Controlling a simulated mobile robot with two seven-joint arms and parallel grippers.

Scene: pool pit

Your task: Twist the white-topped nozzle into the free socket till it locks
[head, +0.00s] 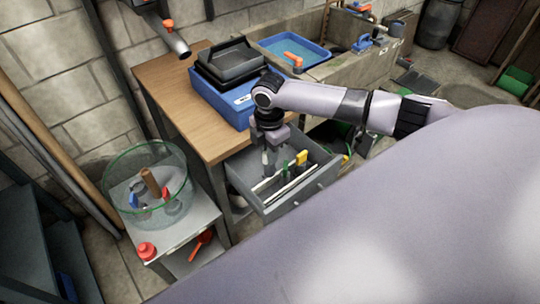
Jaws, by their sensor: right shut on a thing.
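My right gripper (269,155) points down into the left part of the open grey drawer (298,206). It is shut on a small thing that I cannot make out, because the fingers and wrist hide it. I cannot pick out the white-topped nozzle or the free socket for certain at this size. My left gripper is not in view.
The drawer holds green and yellow pieces (302,158) and pale strips. The wooden bench (172,85) carries a blue crate (232,107) with black trays. A clear bowl (147,186) with small parts stands on a grey stand, near a red-capped item (146,251).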

